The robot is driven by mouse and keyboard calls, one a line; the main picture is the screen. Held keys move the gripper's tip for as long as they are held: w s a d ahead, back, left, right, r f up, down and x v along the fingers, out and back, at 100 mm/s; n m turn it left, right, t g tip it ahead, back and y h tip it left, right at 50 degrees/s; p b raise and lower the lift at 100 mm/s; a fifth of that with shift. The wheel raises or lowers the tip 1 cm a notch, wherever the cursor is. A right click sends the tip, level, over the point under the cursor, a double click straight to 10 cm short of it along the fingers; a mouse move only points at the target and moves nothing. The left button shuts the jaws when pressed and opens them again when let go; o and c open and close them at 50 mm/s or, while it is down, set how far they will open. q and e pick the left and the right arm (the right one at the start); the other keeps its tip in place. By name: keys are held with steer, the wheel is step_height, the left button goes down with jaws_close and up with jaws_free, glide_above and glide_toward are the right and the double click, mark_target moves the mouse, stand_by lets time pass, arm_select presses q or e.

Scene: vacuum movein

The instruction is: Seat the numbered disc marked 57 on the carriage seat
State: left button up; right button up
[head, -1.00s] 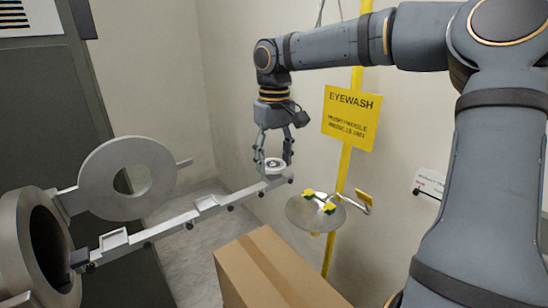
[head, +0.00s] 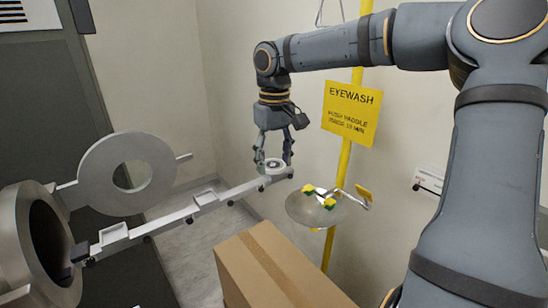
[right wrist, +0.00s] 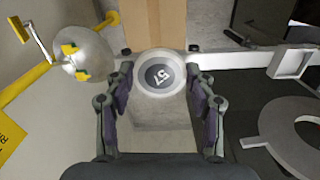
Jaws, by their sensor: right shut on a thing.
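The disc marked 57 (right wrist: 160,75) has a dark centre inside a pale ring; its number shows upside down in the right wrist view. My right gripper (head: 273,164) points down and is shut on the disc, with one finger on each side of its rim. In the head view the disc (head: 273,169) is at the far right end of a long pale rail carriage (head: 165,219). The seat under the disc is hidden, and I cannot tell whether the disc rests on it or is just above. My left gripper is not in view.
The rail, with several square trays (head: 113,235), runs from a round metal port (head: 22,246) with an open ring-shaped door (head: 100,175). A cardboard box (head: 270,265) stands in front. An eyewash bowl (head: 305,213) and yellow sign (head: 352,113) are close on the right.

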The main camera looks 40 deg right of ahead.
steer(key=shift+f, duration=0.15)
steer(key=o, duration=1.3)
